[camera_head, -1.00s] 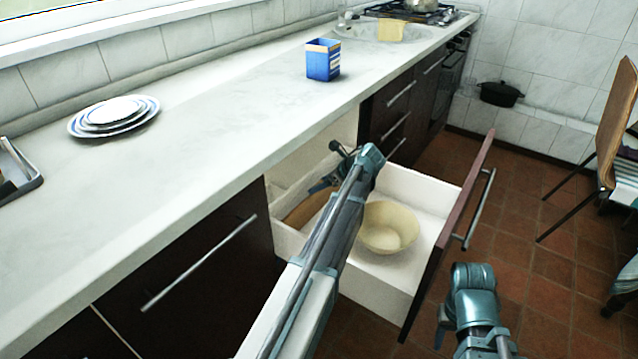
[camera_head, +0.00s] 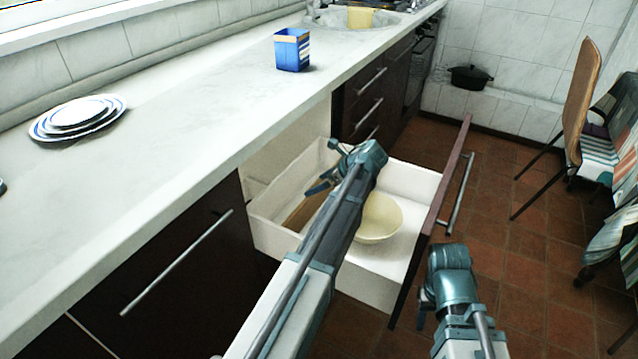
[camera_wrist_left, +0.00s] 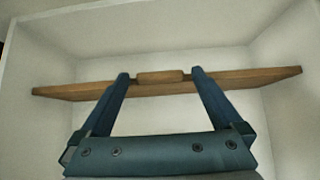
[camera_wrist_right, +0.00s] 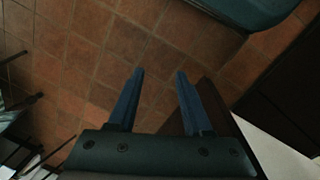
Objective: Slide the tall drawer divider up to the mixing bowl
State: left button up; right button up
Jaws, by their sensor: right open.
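The tall drawer divider (camera_head: 303,212) is a brown wooden board standing across the open white drawer, partly hidden by my left arm. The cream mixing bowl (camera_head: 380,220) sits in the drawer to its right; my arm hides the space between them. My left gripper (camera_head: 318,188) is over the divider. In the left wrist view, the open fingers (camera_wrist_left: 160,74) stand either side of the raised tab on the divider (camera_wrist_left: 240,80), with gaps at both sides. My right gripper (camera_head: 423,303) is open and empty outside the drawer; its fingers show in the right wrist view (camera_wrist_right: 160,73).
The drawer front (camera_head: 432,225) with its bar handle stands between my right arm and the bowl. The pale counter (camera_head: 190,120) runs above the drawer, with stacked plates (camera_head: 78,115) and a blue box (camera_head: 292,50). A chair (camera_head: 580,100) stands at right on the tiled floor.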

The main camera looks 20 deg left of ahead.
pick_arm(q)
jog(key=w+p+v, duration=0.1)
jog(key=p+v, duration=0.8)
jog(key=v, duration=0.4)
jog(key=shift+s+d+r+p, duration=0.3)
jog(key=shift+s+p, duration=0.1)
jog(key=shift+s, duration=0.1)
